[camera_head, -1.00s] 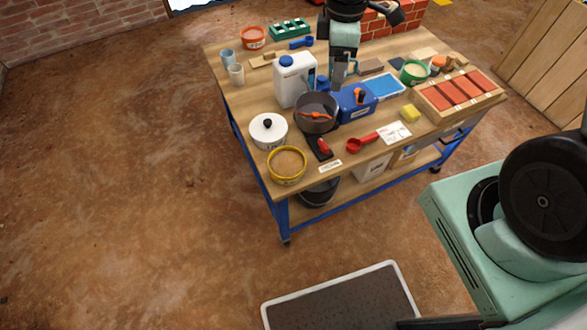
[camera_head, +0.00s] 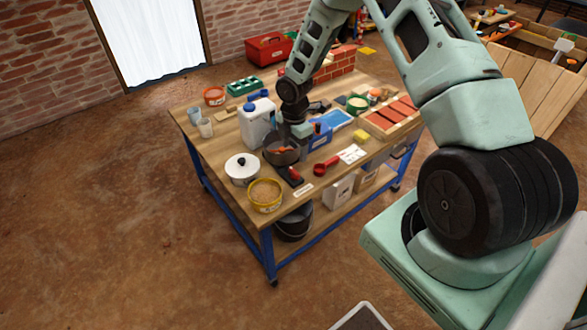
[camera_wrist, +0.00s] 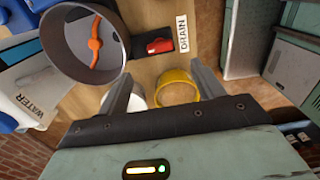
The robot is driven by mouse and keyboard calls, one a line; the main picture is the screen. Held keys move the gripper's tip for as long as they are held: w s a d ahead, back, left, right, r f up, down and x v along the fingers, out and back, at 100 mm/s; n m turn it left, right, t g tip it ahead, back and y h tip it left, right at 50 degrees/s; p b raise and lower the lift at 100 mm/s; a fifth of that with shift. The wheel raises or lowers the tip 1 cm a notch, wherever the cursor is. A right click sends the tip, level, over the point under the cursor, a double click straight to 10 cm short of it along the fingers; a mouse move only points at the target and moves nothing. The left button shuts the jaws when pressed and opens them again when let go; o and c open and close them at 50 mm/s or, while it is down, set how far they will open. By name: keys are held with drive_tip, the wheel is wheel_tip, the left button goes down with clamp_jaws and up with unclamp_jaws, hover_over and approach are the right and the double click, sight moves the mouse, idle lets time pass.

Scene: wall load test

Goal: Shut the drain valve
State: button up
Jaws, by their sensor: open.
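The drain valve has a red handle on a black base (camera_head: 290,176) near the front edge of the bench. In the wrist view its red handle (camera_wrist: 159,46) sits beside a white label (camera_wrist: 183,33) reading DRAIN. My gripper (camera_wrist: 163,86) is open and empty, its two fingers apart, with the valve beyond the gap between them. In the head view my gripper (camera_head: 301,130) hangs over the bench near the dark pot, behind the valve; its fingertips are not clear there.
A dark pot (camera_wrist: 64,62) with an orange stirrer stands beside the valve. Open floor (camera_head: 120,230) lies left of the bench.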

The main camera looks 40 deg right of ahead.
sight(294, 171)
wheel_tip(294, 171, down, 9)
drive_tip(key=shift+f, duration=0.2)
idle(0.3)
drive_tip(key=c, duration=1)
